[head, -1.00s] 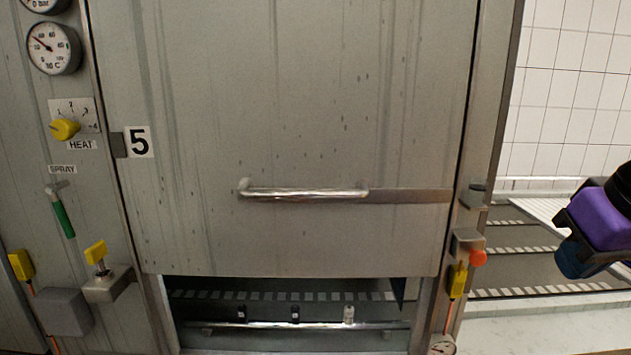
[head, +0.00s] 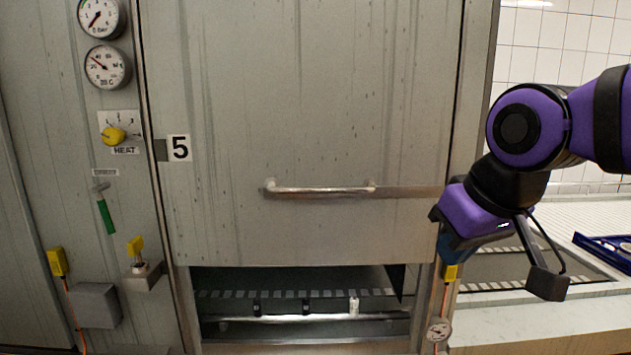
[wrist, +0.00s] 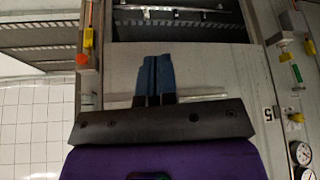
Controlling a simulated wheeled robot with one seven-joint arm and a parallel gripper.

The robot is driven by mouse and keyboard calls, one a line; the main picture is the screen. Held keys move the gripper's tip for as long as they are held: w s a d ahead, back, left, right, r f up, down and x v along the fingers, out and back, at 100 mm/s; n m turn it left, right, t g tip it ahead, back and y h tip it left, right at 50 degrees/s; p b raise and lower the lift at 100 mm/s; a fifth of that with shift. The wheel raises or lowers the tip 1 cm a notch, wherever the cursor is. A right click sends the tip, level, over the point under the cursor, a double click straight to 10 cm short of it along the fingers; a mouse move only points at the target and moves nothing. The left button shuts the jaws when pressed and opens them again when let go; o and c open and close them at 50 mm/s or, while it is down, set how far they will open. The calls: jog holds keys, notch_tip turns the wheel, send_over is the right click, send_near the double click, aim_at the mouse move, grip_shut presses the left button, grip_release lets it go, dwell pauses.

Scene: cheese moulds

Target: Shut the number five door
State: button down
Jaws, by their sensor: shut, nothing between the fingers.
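The number five door (head: 300,110) is a large grey metal panel beside the "5" label (head: 179,148). Its lower edge hangs above the sill, leaving a dark gap (head: 290,278) below. A horizontal bar handle (head: 318,189) is fixed low on the panel. My gripper (head: 451,244) is right of the handle, near the right door post, and apart from the handle as far as the head view shows. In the wrist view, which is upside down, my gripper's blue fingers (wrist: 157,68) are together and empty in front of the door panel (wrist: 205,68); they and the gripper body partly hide the handle.
Left of the door are gauges (head: 107,68), a yellow heat knob (head: 113,135), a green spray lever (head: 105,216) and yellow valves (head: 57,262). A metal rail (head: 300,318) runs inside the opening. A counter (head: 540,323) lies at right with a blue object (head: 605,250).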

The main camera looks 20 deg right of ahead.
jog(key=w+a+r+m+g, duration=0.1)
jog(key=w+a+r+m, duration=0.1)
jog(key=w+r, duration=0.9)
jog(key=m+g, duration=0.2)
send_near(344, 190)
jog(key=shift+h, duration=0.3)
jog(key=f, duration=0.2)
jog(key=w+f, duration=0.1)
jog(key=f, duration=0.1)
jog(key=w+f, duration=0.1)
jog(key=f, duration=0.2)
notch_tip(344, 190, down, 31)
jog(key=shift+s, duration=0.25)
jog(key=shift+f, duration=0.15)
